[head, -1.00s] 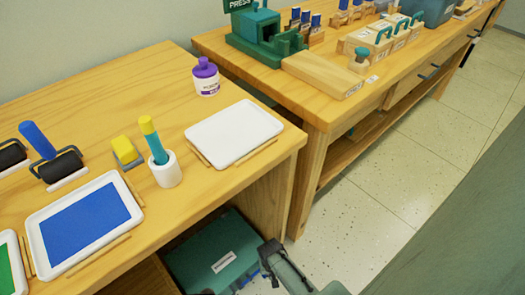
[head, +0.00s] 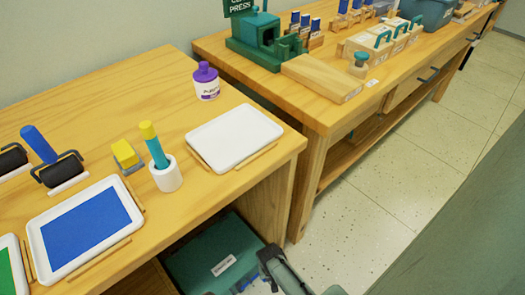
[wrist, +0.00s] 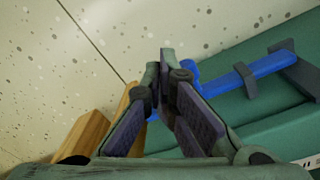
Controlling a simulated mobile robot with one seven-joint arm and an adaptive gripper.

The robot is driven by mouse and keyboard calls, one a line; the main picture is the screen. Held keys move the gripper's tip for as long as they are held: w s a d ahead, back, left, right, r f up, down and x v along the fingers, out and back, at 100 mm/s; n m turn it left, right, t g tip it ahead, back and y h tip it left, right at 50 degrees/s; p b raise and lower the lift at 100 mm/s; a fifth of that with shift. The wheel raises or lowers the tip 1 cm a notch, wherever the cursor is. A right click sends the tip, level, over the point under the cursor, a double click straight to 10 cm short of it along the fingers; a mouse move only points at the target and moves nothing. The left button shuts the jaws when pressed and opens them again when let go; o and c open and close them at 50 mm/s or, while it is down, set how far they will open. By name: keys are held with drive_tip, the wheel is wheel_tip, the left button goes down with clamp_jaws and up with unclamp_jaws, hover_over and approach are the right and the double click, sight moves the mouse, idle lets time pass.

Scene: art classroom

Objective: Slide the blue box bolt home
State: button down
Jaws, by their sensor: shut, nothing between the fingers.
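The green box (head: 195,258) with a white label stands low, under the end of the left table. Its lid shows in the wrist view (wrist: 270,120). The blue bolt (wrist: 235,76) lies along the lid and passes through a dark guide (wrist: 246,82), with a dark bracket (wrist: 299,72) at its right end. My gripper (wrist: 165,68) is shut and empty, its fingertips just left of the bolt's left end. The right finger hides part of the bolt, and I cannot tell whether they touch. In the head view my gripper (head: 266,256) is beside the box's right side.
Wooden table legs (head: 302,190) stand close behind my gripper. Above are the left table with a white tray (head: 234,135) and a blue ink tray (head: 85,228), and a second table (head: 345,112). Speckled floor (head: 385,180) to the right is clear.

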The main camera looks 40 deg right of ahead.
sight(264, 281)
drive_tip(key=shift+y, duration=0.3)
drive_tip(key=a, duration=0.1)
drive_tip(key=a+f, duration=0.2)
drive_tip(key=a, duration=0.1)
drive_tip(key=shift+w+f, duration=0.15)
drive_tip(key=shift+w, duration=0.15)
drive_tip(key=shift+d, duration=0.4)
drive_tip(key=shift+w+d+r+p, duration=0.1)
drive_tip(key=shift+r+p, duration=3.25)
drive_tip(key=shift+r, duration=0.5)
